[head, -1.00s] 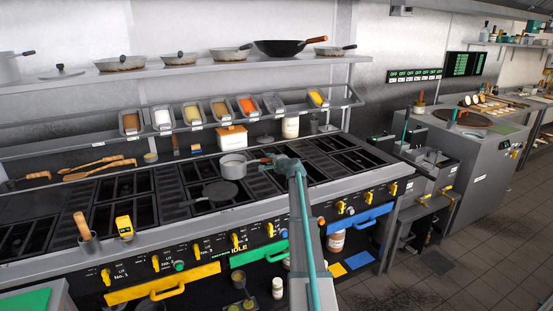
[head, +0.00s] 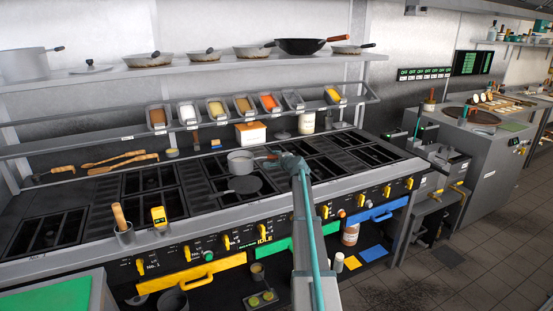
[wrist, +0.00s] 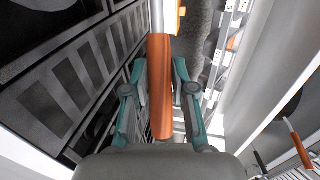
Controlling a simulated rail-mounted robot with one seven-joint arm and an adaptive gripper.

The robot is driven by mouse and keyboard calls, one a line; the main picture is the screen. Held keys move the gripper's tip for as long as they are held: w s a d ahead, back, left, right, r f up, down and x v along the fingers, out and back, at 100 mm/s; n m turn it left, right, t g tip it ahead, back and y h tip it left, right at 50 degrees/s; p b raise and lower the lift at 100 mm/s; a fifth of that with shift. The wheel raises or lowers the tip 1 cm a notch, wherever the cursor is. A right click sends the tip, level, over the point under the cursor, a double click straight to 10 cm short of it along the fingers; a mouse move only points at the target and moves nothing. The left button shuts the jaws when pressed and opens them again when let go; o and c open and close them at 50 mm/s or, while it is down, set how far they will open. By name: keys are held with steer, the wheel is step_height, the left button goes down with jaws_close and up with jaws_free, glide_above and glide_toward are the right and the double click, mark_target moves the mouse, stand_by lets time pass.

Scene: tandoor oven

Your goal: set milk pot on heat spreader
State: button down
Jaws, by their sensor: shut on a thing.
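The milk pot (head: 241,162) is a small light-grey pan with an orange-brown handle. It is upright over the stove, just behind the heat spreader in the head view; I cannot tell whether it touches the grates. The heat spreader (head: 245,186) looks like a dark flat round plate with a thin handle, lying on the front grates. My gripper (head: 278,158) is at the right of the pot, shut on its handle. In the wrist view, the orange handle (wrist: 160,85) runs between the teal fingers; the pot's body is not clearly visible there.
The stove grates (head: 150,196) stretch to both sides. A white box with an orange lid (head: 250,133) stands behind the pot. A shelf of ingredient trays (head: 217,109) hangs above the back. A yellow timer (head: 159,216) and a utensil cup (head: 123,234) stand at the front left.

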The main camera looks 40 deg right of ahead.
steer(key=shift+b, duration=0.3)
steer(key=shift+f+b, duration=3)
steer(key=shift+f, duration=0.35)
steer(key=shift+f+b, duration=0.65)
steer(key=c, duration=0.9)
jaws_free()
steer(key=shift+s+a, duration=0.1)
steer(key=v, duration=1.2)
